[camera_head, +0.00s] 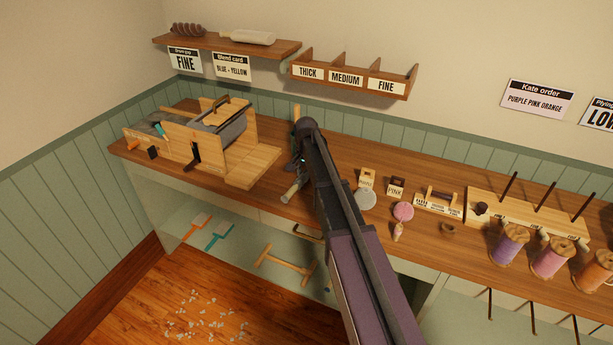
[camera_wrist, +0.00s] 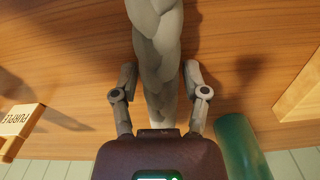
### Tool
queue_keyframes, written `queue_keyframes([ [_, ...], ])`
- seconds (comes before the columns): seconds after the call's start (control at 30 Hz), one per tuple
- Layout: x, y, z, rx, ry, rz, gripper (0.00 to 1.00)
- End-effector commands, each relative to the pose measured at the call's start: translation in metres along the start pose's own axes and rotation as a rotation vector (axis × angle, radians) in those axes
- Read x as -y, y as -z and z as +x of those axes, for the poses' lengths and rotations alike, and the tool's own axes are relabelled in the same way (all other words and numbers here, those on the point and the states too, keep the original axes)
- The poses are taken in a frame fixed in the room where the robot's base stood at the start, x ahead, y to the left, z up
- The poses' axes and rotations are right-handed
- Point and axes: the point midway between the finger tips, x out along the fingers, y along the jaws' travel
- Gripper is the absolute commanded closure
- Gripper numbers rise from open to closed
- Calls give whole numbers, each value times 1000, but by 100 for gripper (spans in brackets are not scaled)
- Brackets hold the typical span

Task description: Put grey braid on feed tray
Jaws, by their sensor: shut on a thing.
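The grey braid (camera_wrist: 158,45) is a thick plaited length. In the wrist view it runs from the top edge down between the fingers of my gripper (camera_wrist: 160,82), which are closed on its two sides. In the head view my arm hides most of it; a pale end (camera_head: 291,195) shows left of the arm, near the bench's front edge. My gripper (camera_head: 302,160) there is largely hidden behind the arm. The feed tray (camera_head: 254,168) is the flat pale board at the right of the wooden drum machine (camera_head: 206,135). It is left of my gripper, and an edge shows in the wrist view (camera_wrist: 302,98).
A purple-labelled block (camera_head: 366,178), a pink-labelled block (camera_head: 396,186) and small discs stand right of my arm. A green cylinder (camera_wrist: 240,145) is close to my gripper. Spools (camera_head: 509,244) stand farther right. A labelled shelf (camera_head: 350,77) hangs above the bench.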

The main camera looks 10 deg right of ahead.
Motion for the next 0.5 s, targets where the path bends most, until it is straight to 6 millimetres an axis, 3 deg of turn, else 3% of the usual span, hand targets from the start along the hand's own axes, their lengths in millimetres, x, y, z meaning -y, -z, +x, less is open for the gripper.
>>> queue_keyframes([
  [0.5,0,0,-22,0,0,1,98],
])
